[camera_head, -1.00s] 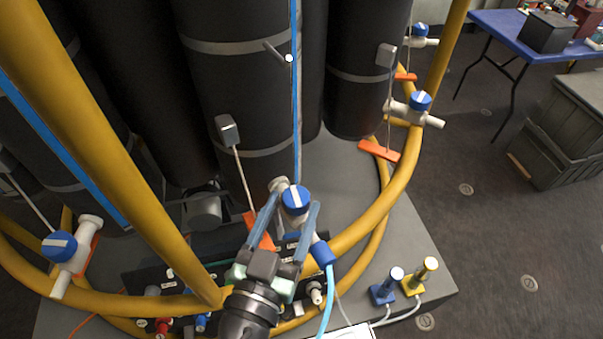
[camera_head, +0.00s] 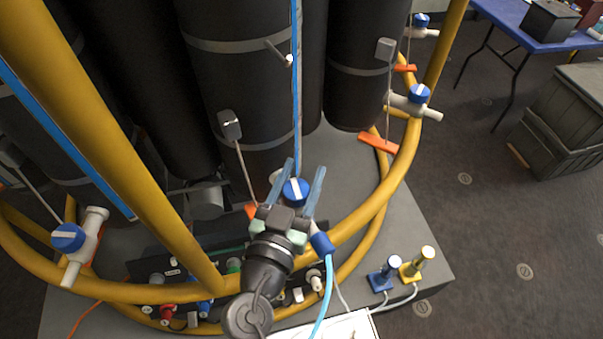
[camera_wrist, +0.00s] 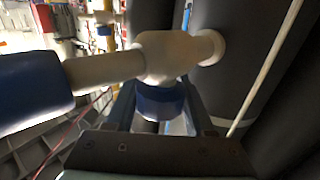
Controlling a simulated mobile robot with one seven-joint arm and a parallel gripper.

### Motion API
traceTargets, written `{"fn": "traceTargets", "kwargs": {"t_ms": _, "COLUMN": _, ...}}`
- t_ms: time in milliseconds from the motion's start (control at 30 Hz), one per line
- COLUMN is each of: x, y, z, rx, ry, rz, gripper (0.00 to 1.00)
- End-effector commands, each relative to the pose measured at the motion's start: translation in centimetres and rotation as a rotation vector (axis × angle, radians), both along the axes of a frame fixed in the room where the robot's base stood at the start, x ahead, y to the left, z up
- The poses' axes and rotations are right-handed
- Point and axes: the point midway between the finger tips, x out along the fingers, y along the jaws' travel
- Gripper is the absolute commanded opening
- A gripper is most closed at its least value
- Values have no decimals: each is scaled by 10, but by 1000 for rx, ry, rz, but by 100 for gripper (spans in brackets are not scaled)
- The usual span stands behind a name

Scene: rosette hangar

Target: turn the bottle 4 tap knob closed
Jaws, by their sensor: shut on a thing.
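A blue tap knob (camera_head: 295,191) with a white stripe sits on a white tap in front of the middle black bottle (camera_head: 240,90). The stripe runs nearly up and down in the head view, tilted slightly. My gripper (camera_head: 305,172) has one blue-grey finger on each side of this knob and is shut on it. In the wrist view the knob (camera_wrist: 160,102) lies between the fingers, under the white tap body (camera_wrist: 168,55). A blue hose fitting (camera_wrist: 35,88) is on the tap's left. No bottle number is readable.
A yellow ring rail (camera_head: 365,228) curves around the bottles. Other blue-knobbed taps stand at left (camera_head: 68,238) and right (camera_head: 419,94). Blue (camera_head: 385,278) and yellow (camera_head: 418,262) posts stand on the grey base's right corner. Open floor lies right, before a grey crate (camera_head: 565,120).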

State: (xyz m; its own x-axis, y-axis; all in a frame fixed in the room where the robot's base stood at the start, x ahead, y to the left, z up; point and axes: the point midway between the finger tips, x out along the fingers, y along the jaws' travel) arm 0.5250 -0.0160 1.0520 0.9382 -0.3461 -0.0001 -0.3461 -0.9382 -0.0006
Motion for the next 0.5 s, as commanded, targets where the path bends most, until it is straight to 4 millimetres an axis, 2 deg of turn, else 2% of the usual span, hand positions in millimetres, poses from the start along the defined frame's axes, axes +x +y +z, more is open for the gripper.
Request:
{"fn": "traceTargets", "kwargs": {"t_ms": 33, "x": 0, "y": 0, "z": 0, "rx": -1, "ry": 0, "rz": 0, "gripper": 5}}
{"fn": "traceTargets", "kwargs": {"t_ms": 67, "x": 0, "y": 0, "z": 0, "rx": -1, "ry": 0, "rz": 0, "gripper": 0}}
{"fn": "traceTargets", "kwargs": {"t_ms": 267, "x": 1, "y": 0, "z": -3, "rx": -1, "ry": -4, "rz": -28, "gripper": 0}}
{"fn": "traceTargets", "kwargs": {"t_ms": 500, "x": 0, "y": -3, "z": -6, "rx": -1, "ry": -9, "rz": -167, "gripper": 0}}
